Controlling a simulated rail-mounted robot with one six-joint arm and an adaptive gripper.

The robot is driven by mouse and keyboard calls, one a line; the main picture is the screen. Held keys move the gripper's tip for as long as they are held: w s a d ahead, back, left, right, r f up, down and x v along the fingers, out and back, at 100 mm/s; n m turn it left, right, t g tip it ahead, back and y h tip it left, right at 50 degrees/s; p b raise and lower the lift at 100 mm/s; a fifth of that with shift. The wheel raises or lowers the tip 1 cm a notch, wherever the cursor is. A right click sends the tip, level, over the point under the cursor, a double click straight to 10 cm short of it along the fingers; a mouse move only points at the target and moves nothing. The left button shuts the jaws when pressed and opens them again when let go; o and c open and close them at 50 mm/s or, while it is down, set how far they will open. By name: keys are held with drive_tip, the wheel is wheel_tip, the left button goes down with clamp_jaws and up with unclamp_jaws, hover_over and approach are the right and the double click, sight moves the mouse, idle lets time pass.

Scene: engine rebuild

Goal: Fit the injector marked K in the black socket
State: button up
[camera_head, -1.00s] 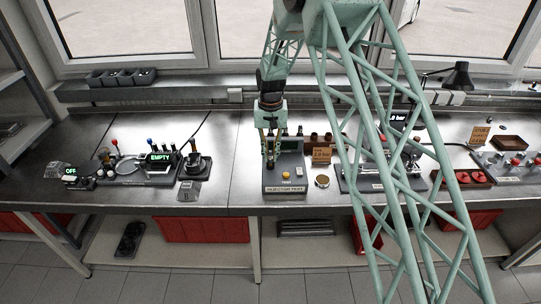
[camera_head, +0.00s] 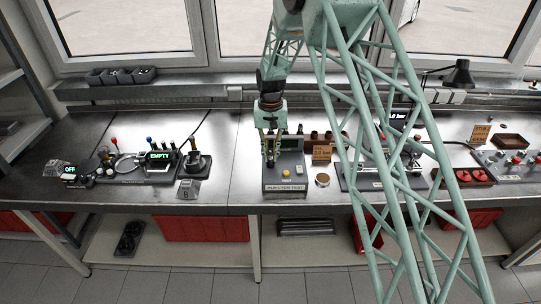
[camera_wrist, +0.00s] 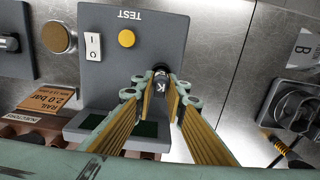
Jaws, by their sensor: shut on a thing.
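The injector marked K (camera_wrist: 160,85) shows in the wrist view between the fingertips of my gripper (camera_wrist: 158,92). Its letter faces the camera and its far end is dark. My gripper (camera_head: 270,160) is shut on it, pointing down at the grey injector test unit (camera_head: 285,180). The unit also shows in the wrist view (camera_wrist: 150,55), with a yellow button and a white switch. I cannot tell whether the injector's lower end is seated in the unit or just beside it. I cannot make out for sure which part is the black socket.
A black stand (camera_head: 197,165) and a small sign (camera_head: 188,190) are left of the unit. Farther left is a device with an EMPTY display (camera_head: 160,157). A round metal cap (camera_head: 322,180) and a brown rail sign (camera_head: 322,153) are to the right. Bare bench (camera_head: 228,150) lies between stand and unit.

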drive_tip(key=o, duration=0.9)
drive_tip(key=shift+r, duration=0.15)
drive_tip(key=shift+r+p, duration=1)
drive_tip(key=shift+r, duration=2.6)
drive_tip(key=shift+r, duration=0.1)
